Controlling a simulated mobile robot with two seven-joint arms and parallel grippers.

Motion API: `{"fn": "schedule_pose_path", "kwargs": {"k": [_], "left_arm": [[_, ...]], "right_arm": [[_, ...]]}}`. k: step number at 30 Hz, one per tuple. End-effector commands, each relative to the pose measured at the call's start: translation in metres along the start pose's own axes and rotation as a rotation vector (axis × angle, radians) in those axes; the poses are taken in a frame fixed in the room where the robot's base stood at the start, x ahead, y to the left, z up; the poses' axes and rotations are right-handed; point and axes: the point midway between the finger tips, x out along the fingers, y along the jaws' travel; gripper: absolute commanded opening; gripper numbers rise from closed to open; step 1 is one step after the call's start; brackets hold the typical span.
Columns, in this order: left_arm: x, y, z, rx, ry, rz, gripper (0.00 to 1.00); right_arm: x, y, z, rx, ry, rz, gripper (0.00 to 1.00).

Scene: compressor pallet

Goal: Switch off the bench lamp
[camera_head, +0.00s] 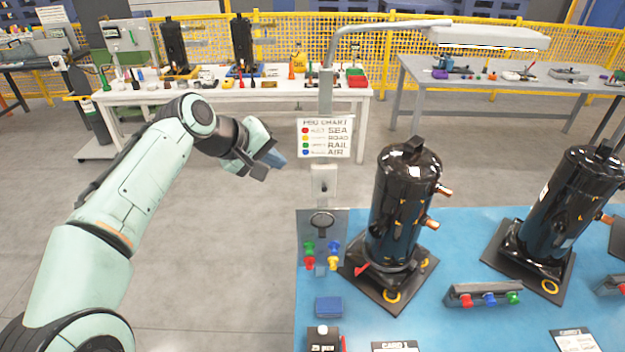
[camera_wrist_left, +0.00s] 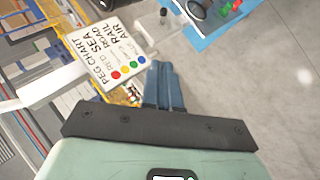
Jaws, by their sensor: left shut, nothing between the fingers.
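The bench lamp (camera_head: 490,38) has a long pale head on a curved grey arm and post, above the blue bench. A bright white strip shows along the underside of its head. A small grey switch box (camera_head: 323,182) sits low on the post, under the peg chart (camera_head: 325,137); its switch position is too small to tell. My left gripper (camera_head: 277,160) is left of the post, beside the chart and above the box's height, apart from both in the picture. Its blue fingers (camera_wrist_left: 164,86) are shut and empty. The chart also shows in the left wrist view (camera_wrist_left: 106,55). My right gripper is out of view.
Black compressors (camera_head: 402,205) stand on the blue bench (camera_head: 450,242) right of the post. Coloured pegs (camera_head: 321,255), a blue block (camera_head: 328,307) and a peg rack (camera_head: 484,296) lie nearby. Open floor (camera_head: 220,240) is at left; a white table (camera_head: 200,96) stands behind.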

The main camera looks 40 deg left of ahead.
Motion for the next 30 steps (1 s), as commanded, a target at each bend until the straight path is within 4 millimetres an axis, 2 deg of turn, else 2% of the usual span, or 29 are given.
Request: {"fn": "schedule_pose_path", "kwargs": {"k": [5, 8, 21, 24, 30], "left_arm": [[0.005, 0.000, 0.000, 0.000, -0.001, -0.001, 0.00], [0.016, 0.000, 0.000, 0.000, -0.003, -0.002, 0.00], [0.105, 0.000, 0.000, 0.000, -0.003, -0.002, 0.00], [0.115, 0.000, 0.014, 0.001, -0.003, -0.001, 0.00], [0.127, 0.000, 0.026, 0.000, 0.000, -0.001, 0.00]], "right_arm": [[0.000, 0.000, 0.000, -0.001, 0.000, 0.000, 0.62], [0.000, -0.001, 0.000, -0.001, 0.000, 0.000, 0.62], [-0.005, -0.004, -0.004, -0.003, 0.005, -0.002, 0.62], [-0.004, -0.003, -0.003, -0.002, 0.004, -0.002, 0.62], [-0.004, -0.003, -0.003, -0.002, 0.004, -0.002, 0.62]]}}
